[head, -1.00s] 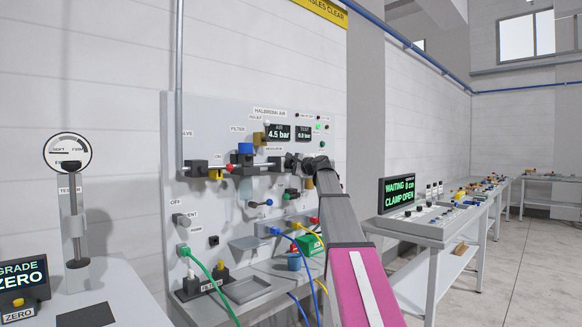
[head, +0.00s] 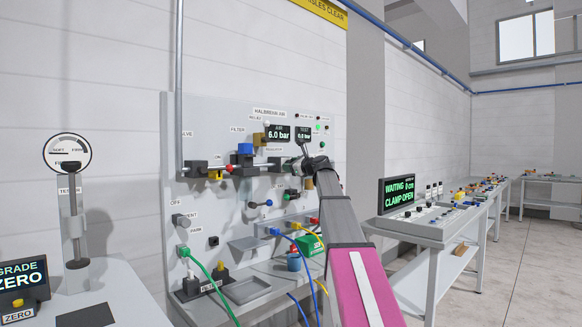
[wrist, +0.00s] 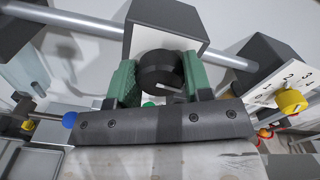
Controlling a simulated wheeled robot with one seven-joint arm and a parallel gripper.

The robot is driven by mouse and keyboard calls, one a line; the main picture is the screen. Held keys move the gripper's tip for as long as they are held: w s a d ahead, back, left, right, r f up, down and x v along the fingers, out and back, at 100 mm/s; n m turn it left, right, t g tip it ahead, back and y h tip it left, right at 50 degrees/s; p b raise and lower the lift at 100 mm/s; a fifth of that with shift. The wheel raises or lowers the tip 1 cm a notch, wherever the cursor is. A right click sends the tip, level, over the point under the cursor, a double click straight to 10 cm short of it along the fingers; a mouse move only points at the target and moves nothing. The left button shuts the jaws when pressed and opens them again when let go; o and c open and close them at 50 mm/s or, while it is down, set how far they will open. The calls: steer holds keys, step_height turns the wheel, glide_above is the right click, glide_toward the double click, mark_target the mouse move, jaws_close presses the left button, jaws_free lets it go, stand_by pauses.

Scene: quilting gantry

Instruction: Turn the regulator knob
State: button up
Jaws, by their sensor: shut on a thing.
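The regulator knob (wrist: 160,72) is a dark round knob with a pale mark. In the wrist view it sits between the two green-padded fingers of my gripper (wrist: 160,85), which are shut on it from both sides. A grey block (wrist: 165,22) on a metal pipe stands behind the knob. In the head view my gripper (head: 303,166) is at the panel's pipe line, and my arm hides most of the knob. The left display (head: 279,134) above reads 6.0 bar; the right display (head: 304,134) appears to read 0.0 bar.
The grey panel (head: 215,118) carries valves, a blue-topped fitting (head: 245,149) and hoses close to my gripper. A small tray (head: 247,289) lies on the shelf below. A console (head: 420,221) with a "WAITING, CLAMP OPEN" screen stands to the right.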

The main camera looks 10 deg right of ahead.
steer(key=shift+m, duration=0.6)
steer(key=o, duration=0.9)
steer(key=v, duration=1)
steer(key=shift+s+d+f, duration=0.1)
steer(key=shift+s+d, duration=0.1)
steer(key=shift+s, duration=0.15)
steer(key=shift+s+d, duration=0.1)
